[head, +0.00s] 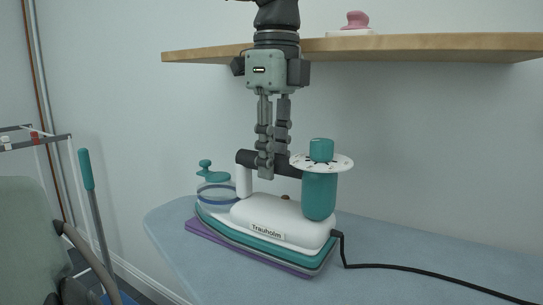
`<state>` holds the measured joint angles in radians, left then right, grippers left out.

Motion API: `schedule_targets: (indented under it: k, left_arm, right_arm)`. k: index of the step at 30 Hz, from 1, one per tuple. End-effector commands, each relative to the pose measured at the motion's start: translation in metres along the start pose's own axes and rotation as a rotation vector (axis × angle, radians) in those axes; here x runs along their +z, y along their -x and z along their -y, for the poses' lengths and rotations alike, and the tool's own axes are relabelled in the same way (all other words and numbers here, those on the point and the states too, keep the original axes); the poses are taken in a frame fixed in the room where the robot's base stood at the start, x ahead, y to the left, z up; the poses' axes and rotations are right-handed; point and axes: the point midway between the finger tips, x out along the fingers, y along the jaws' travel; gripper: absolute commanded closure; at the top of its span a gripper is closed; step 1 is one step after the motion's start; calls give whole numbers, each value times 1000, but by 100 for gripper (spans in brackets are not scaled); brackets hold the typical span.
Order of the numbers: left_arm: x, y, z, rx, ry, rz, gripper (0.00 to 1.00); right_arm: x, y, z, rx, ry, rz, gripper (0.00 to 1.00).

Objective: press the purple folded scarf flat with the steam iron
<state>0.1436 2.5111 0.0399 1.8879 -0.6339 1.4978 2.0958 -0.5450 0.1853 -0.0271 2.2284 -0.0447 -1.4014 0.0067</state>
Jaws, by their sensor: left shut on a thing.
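The steam iron (266,221) is white and teal with a dark handle bar, a clear water tank at its left end and a teal post with a white dial at its right. It stands upright on the purple folded scarf (208,234), which shows as a thin flat edge along the iron's near side; the rest is hidden under the iron. My left gripper (269,168) points straight down from above and is shut on the iron's handle. My right gripper is not in view.
The scarf and iron rest on a blue-grey ironing board (410,274). A black cord (420,271) runs from the iron to the right. A wooden shelf (430,47) hangs above, close to my left arm, with a pink-topped object (357,21) on it. A teal-handled pole (87,170) stands left.

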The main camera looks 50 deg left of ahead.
Motion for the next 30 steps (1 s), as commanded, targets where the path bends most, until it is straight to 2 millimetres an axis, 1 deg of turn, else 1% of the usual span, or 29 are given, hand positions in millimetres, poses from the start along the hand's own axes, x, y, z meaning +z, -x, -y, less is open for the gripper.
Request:
schedule_targets:
  k: [7,21,30]
  left_arm:
    - [-8,1,0,-2,-1,-1,100]
    - [-39,4,0,-1,-2,-3,100]
    - [-41,5,0,-3,-1,-3,100]
  right_arm:
    - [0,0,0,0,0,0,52]
    - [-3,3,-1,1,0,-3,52]
    - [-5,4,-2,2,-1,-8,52]
